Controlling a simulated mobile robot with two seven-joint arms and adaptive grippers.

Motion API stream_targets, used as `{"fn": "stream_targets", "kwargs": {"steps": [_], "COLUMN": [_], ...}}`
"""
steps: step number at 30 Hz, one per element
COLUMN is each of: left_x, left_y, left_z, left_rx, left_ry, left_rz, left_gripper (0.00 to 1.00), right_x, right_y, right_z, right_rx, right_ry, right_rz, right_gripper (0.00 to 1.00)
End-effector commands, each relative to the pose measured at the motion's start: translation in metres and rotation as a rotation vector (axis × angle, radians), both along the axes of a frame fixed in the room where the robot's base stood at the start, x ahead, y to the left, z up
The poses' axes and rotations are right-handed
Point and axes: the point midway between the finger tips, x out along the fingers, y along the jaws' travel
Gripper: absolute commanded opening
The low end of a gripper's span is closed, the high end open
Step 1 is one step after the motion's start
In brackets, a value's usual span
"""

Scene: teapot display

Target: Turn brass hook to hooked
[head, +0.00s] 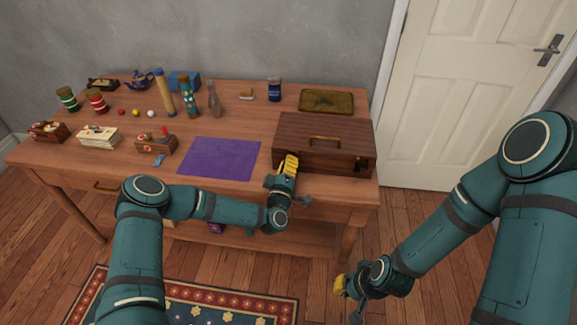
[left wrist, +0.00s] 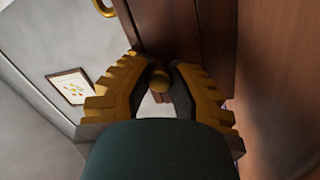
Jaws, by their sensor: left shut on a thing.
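My left gripper (head: 289,163) is at the lower left of the case's front.
A purple mat (head: 218,158) lies left of the case. A dark tray (head: 326,100) and a blue jar (head: 274,88) stand behind it. Several small crates, jars and bottles fill the table's left and back. A white door (head: 480,90) is at right.

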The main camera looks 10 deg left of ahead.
Motion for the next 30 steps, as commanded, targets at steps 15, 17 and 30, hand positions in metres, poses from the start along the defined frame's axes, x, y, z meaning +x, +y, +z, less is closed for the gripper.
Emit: {"fn": "stream_targets", "kwargs": {"steps": [15, 17, 30], "left_x": [0.0, 0.0, -0.017], "left_y": [0.001, 0.001, 0.002], "left_z": [0.001, 0.0, -0.004], "left_rx": [-0.005, -0.005, -0.004], "left_ry": [-0.001, -0.001, 0.001], "left_rz": [0.003, 0.002, 0.0], "left_gripper": [0.52, 0.52, 0.52], "right_x": [0.0, 0.0, 0.0], "right_y": [0.0, 0.0, 0.0], "right_z": [0.0, 0.0, 0.0], "right_rx": [0.0, 0.0, 0.0], "right_ry": [-0.001, -0.001, -0.001], "right_rz": [0.0, 0.0, 0.0], "right_gripper": [0.0, 0.0, 0.0]}}
